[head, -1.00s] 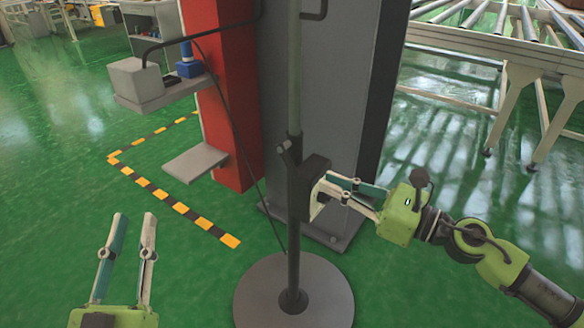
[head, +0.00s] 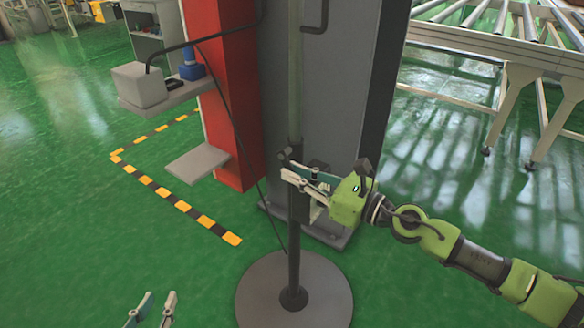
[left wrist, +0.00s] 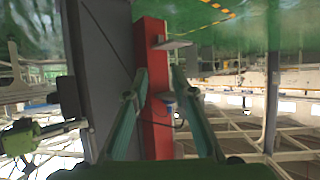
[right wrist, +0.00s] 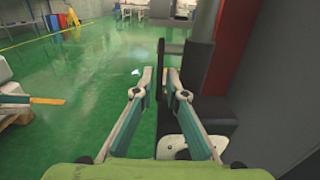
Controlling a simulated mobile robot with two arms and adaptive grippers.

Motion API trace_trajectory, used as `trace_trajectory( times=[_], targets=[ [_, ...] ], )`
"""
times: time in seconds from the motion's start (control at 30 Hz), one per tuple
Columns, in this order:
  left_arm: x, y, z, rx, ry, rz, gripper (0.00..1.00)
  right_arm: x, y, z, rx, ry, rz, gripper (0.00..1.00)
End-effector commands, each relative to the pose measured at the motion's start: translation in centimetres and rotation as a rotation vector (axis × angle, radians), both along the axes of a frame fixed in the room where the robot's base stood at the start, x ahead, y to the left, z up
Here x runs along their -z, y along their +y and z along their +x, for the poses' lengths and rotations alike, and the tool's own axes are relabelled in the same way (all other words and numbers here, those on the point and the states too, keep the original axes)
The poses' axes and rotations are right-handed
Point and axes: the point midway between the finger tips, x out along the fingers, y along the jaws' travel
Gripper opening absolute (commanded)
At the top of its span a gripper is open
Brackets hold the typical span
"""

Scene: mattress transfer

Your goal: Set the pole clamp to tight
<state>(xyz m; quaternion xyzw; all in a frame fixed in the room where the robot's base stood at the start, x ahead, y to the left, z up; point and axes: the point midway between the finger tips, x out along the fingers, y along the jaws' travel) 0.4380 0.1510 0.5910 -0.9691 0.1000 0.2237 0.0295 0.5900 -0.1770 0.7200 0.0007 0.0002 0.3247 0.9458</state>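The upright pole (head: 294,80) has a thin pale upper part and a darker lower tube on a round grey base. The pole clamp (head: 288,154), a small dark collar with a short lever, sits where the two parts meet; its exact setting cannot be told. My right gripper (head: 292,173) is just below the clamp, close to the pole. In the right wrist view its fingertips (right wrist: 160,73) are apart, with a dark upright bar between them in the picture; contact cannot be told. My left gripper (head: 154,298) is low at the picture's bottom edge, open and empty.
A grey and red column (head: 345,80) stands close behind the pole. A grey shelf (head: 160,100) with a box and a blue item sticks out left. The round base (head: 262,300) covers the floor below. A roller conveyor (head: 480,50) is at the back right.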

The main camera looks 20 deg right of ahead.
Motion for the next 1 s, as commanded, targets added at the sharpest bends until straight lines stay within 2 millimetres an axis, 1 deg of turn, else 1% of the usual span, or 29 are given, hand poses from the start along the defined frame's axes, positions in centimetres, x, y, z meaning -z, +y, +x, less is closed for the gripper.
trace_trajectory(
  times=[0.1, 0.3, 0.57, 0.6, 0.63, 1.0],
  targets=[
    [1.2, 0.4, -0.9, -0.004, 0.067, 0.016, 0.24, -0.2, 0.4, 0.5, 0.0, -0.002, 0.0, 0.12],
    [2.1, 0.7, -1.6, -0.009, 0.117, 0.027, 0.24, -0.1, 0.7, 0.9, -0.001, -0.002, -0.001, 0.12],
    [2.2, 0.8, -1.7, -0.009, 0.122, 0.028, 0.24, 0.0, 0.8, 0.9, -0.001, -0.001, -0.001, 0.12],
    [2.2, 0.8, -1.7, -0.009, 0.121, 0.028, 0.24, 0.0, 0.8, 0.9, -0.001, -0.001, -0.001, 0.02],
    [2.2, 0.8, -1.7, -0.009, 0.121, 0.028, 0.24, 0.0, 0.8, 0.9, -0.001, -0.001, -0.001, 0.0],
    [2.1, 0.8, -1.8, -0.009, 0.132, 0.031, 0.24, -0.2, 0.7, 0.9, -0.001, 0.005, -0.005, 0.0]
  ],
)
